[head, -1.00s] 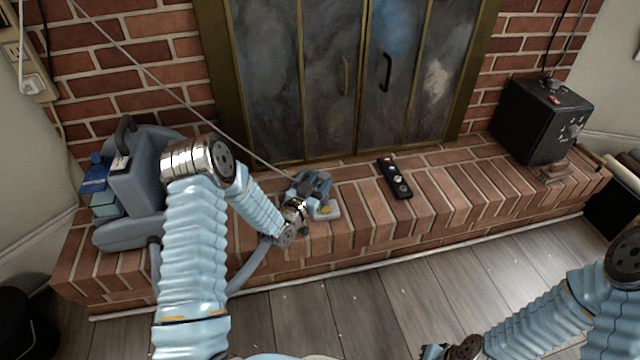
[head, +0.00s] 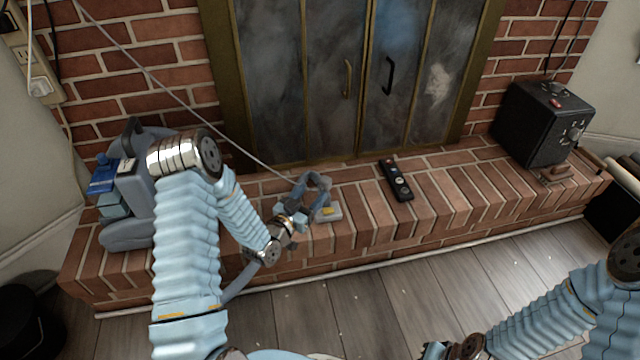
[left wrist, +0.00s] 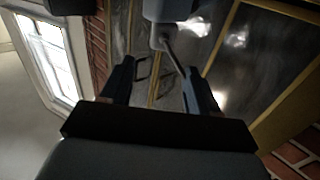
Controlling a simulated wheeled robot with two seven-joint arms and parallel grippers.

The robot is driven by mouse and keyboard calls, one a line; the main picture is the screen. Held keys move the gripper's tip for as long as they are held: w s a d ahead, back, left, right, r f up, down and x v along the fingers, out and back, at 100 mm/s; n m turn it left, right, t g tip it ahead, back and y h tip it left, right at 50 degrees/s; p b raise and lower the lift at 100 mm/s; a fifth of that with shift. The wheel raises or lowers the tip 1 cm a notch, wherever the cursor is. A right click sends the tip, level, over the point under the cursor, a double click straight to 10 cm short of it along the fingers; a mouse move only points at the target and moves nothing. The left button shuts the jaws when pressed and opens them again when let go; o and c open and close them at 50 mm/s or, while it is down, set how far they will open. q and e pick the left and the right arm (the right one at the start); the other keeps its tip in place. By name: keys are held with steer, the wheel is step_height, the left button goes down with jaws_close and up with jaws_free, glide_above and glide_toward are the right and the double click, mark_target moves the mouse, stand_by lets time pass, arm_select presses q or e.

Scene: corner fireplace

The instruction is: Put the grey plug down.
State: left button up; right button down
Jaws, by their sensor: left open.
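The grey plug (left wrist: 168,10) shows at the top of the left wrist view, with a thin cord running down from it. It lies in line with the gap between my left fingers and seems past their tips; the top edge cuts it off. In the head view a pale cord (head: 180,100) slants down to my left gripper (head: 308,195), which is open low over the brick hearth (head: 360,215). There the fingers hide much of the plug, and I cannot tell whether it touches the brick. My right gripper (head: 440,350) is cut off at the bottom edge; its jaws are unclear.
A pale block with yellow (head: 332,213) lies on the hearth beside my left gripper. A black remote (head: 395,178) lies to its right, and a black box (head: 543,122) stands farther right. A grey appliance (head: 130,190) stands at the left. Fireplace doors (head: 300,80) rise behind.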

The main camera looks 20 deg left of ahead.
arm_select(q)
steer(key=s, duration=0.2)
steer(key=s+a, duration=0.1)
steer(key=s, duration=0.2)
stand_by(0.3)
steer(key=s+d+f+n+g+p, duration=0.2)
steer(key=s+d+f+g+p, duration=0.3)
steer(key=d+g, duration=0.25)
steer(key=s+d+f+n+g+p, duration=0.1)
steer(key=s+d+g, duration=0.3)
steer(key=s, duration=0.5)
steer(key=s+d+f+n+g+p, duration=0.1)
steer(key=s+d+g+p, duration=0.2)
steer(key=s+d+g, duration=0.2)
steer(key=s, duration=0.3)
steer(key=shift+s+h, duration=0.35)
steer(key=shift+h, duration=0.05)
